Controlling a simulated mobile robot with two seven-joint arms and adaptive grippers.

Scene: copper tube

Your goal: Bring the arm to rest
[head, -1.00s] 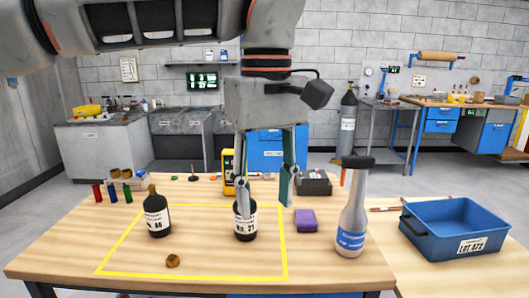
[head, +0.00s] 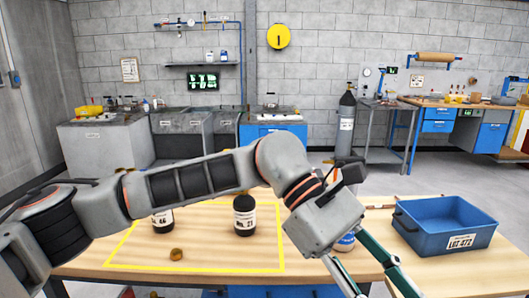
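My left arm comes in from the left and reaches across the table. Its gripper (head: 385,288) hangs over the table's front right part, fingers spread apart with nothing seen between them; the tips run to the bottom edge of the picture. A dark bottle labelled 21 (head: 244,216) stands upright within the yellow outline, left of the gripper and apart from it. A dark bottle labelled 46 (head: 162,222) stands further left, its top hidden by my arm. A small brass-coloured round piece (head: 176,254) lies near the front of the outline. My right gripper is not in view.
A blue bin (head: 446,228) stands at the right, close beyond the gripper. A white bottle with a blue label (head: 345,242) is mostly hidden behind the gripper. My arm covers much of the table's back. The front middle of the wooden table (head: 230,280) is clear.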

